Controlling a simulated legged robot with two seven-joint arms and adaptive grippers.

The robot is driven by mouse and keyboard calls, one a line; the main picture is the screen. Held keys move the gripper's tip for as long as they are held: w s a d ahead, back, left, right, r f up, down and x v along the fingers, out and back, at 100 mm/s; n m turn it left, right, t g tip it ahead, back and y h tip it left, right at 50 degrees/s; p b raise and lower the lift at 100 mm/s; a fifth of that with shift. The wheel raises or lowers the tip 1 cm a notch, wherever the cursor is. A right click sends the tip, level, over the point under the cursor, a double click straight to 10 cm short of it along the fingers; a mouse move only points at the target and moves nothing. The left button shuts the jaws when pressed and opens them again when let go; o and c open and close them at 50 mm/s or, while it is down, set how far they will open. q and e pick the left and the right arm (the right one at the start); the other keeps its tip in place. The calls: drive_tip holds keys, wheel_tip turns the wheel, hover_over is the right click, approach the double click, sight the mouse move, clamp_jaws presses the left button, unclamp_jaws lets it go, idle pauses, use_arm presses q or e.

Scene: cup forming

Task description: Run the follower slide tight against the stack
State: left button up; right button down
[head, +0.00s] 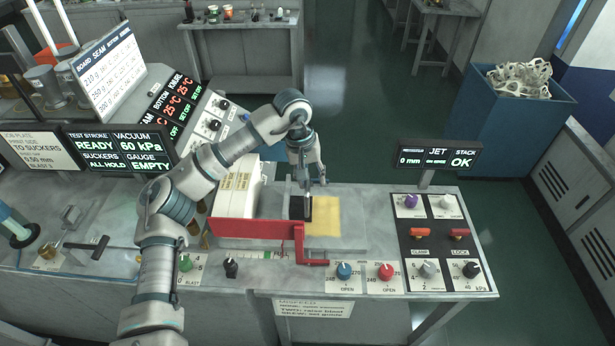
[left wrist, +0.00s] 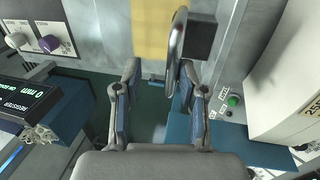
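The follower slide appears to be the dark block (head: 300,208) with an upright metal loop handle, standing on the grey bed beside a yellow sheet (head: 325,215). In the left wrist view the dark block (left wrist: 200,38) and the loop handle (left wrist: 178,38) show ahead of the fingers. My left gripper (head: 314,183) is above the block; in its wrist view its fingers (left wrist: 160,70) are apart, with the handle near the right-hand finger. Whether they touch is unclear. The white stack (head: 236,192) stands left of the block, with a gap between. My right gripper is out of view.
A red guard bar (head: 252,230) runs along the front of the bed. A knob panel (head: 431,240) lies to the right, with a JET/STACK OK display (head: 438,157) behind it. Blue (head: 344,270) and red (head: 386,271) knobs sit at the front edge.

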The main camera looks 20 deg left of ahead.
use_arm(q)
drive_tip(key=shift+s+a, duration=0.1)
drive_tip(key=shift+a, duration=0.15)
drive_tip(key=shift+a+r, duration=0.2)
drive_tip(key=shift+r, duration=0.15)
wheel_tip(320, 180, up, 11)
drive_tip(key=a, duration=0.2)
drive_tip(key=shift+s, duration=0.25)
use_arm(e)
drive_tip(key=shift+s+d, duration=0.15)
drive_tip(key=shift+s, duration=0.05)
